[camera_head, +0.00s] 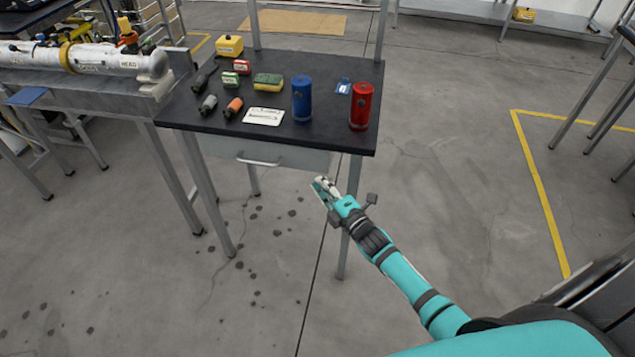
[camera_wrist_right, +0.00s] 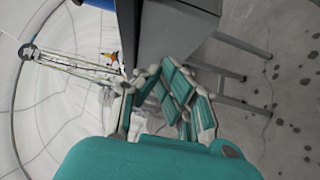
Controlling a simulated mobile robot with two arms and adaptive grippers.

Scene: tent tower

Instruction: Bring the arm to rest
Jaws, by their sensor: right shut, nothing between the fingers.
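My right arm reaches in from the lower right in the head view. Its right gripper (camera_head: 325,190) is in front of the black-topped table (camera_head: 215,135), below the level of the top and near the drawer. The gripper is shut and empty; its fingers also show in the right wrist view (camera_wrist_right: 165,100), with the grey edge of a table close beyond them. I cannot tell from the pictures whether it touches the drawer front. My left gripper is in neither view.
The table has a drawer (camera_head: 270,155) with a handle. A bench with a white pipe (camera_head: 100,60) adjoins it at left. Open floor lies to the right.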

